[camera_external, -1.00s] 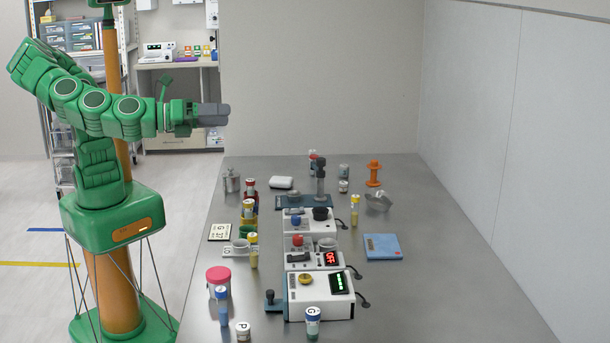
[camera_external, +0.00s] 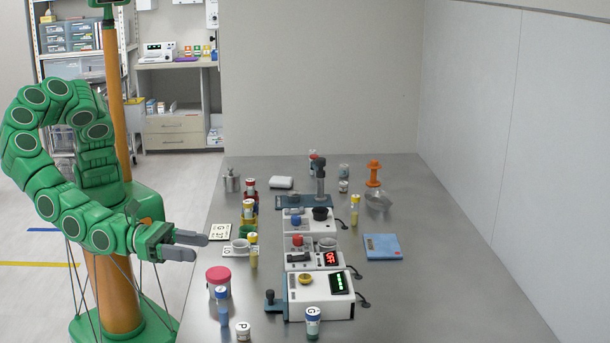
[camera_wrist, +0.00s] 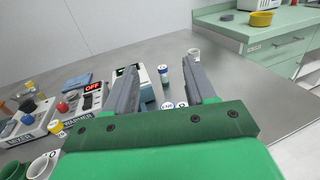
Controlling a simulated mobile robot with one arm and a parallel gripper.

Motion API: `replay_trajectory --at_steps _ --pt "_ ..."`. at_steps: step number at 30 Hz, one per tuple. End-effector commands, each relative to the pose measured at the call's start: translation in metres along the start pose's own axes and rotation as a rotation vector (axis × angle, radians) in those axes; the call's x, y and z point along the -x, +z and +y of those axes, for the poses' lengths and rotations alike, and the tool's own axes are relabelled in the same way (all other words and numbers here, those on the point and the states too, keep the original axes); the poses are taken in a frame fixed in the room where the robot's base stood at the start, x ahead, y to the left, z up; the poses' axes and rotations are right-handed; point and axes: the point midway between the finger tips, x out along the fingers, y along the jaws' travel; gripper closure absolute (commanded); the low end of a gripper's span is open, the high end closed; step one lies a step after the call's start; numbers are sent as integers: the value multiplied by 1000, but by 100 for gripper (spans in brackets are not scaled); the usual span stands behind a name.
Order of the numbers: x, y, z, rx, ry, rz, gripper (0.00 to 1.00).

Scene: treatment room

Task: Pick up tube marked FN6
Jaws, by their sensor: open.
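My gripper (camera_external: 199,247) is open and empty, at the left edge of the table, pointing right. In the wrist view its two grey fingers (camera_wrist: 162,70) stand apart. Between them, low in that view, a white cap label (camera_wrist: 167,105) edged in blue carries small lettering that seems to read FN6. Its tube body is mostly hidden by my gripper. A blue tube (camera_external: 222,306) standing at the front left of the table may be this same tube, but its marking is too small to read.
A jar marked P (camera_external: 243,331) and a tube marked G (camera_external: 312,322) stand at the front. White devices (camera_external: 320,298) line the table's middle. The right side is mostly clear.

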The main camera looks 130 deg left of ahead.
Motion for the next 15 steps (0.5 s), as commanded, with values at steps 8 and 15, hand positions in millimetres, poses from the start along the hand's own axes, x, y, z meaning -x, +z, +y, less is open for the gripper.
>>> replay_trajectory --at_steps 8,15 --pt "0 -67 0 -2 1 4 45" --pt "0 -114 1 -2 2 1 45"
